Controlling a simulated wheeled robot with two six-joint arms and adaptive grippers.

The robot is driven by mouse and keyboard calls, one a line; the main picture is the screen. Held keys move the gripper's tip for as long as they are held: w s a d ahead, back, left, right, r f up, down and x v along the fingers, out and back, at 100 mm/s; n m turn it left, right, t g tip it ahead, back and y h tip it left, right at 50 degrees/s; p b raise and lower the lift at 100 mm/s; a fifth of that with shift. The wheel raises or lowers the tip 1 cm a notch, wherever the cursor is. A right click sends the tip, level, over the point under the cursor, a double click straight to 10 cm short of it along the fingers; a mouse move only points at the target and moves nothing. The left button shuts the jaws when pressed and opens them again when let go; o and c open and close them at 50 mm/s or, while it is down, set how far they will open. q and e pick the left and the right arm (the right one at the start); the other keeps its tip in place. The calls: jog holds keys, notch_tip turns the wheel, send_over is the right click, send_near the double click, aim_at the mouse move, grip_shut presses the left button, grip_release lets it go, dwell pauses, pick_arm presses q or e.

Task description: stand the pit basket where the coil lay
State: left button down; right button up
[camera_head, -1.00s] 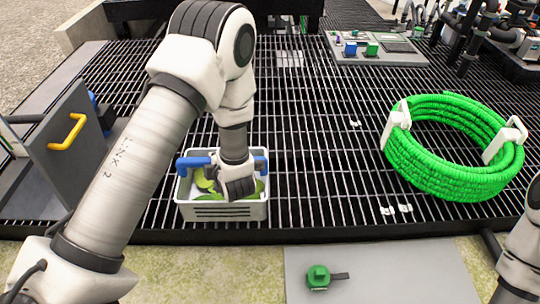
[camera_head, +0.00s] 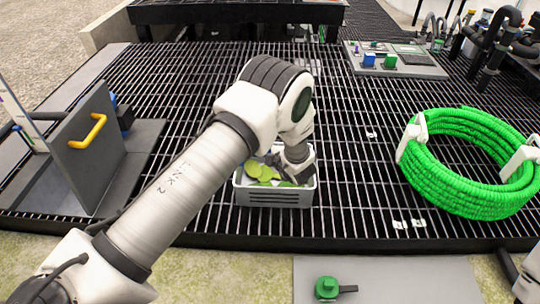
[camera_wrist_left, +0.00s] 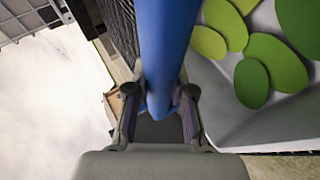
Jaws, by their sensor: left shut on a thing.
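The pit basket (camera_head: 275,197) is a grey crate with green leaf-like pieces inside, at the middle of the head view. My left gripper (camera_head: 297,167) is at its right side, partly hidden by my arm. In the left wrist view the gripper (camera_wrist_left: 158,115) is shut on the basket's blue handle (camera_wrist_left: 165,45), with the basket's inner wall (camera_wrist_left: 215,100) to the right. Whether the basket touches the grating is unclear. The green coil (camera_head: 470,190), with white clips, lies on the grating at the right. My right gripper is out of view.
Dark grating (camera_head: 350,190) between basket and coil is clear apart from small white marks (camera_head: 408,224). A grey panel with a yellow handle (camera_head: 88,131) stands at left. A control board (camera_head: 395,62) and pipes are at the back. A green valve (camera_head: 327,287) is in front.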

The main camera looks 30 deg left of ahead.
pick_arm(q)
jog(key=shift+w+f, duration=0.1)
jog(key=shift+f, duration=0.5)
jog(key=c, duration=1)
grip_release()
jog(key=shift+f, duration=0.1)
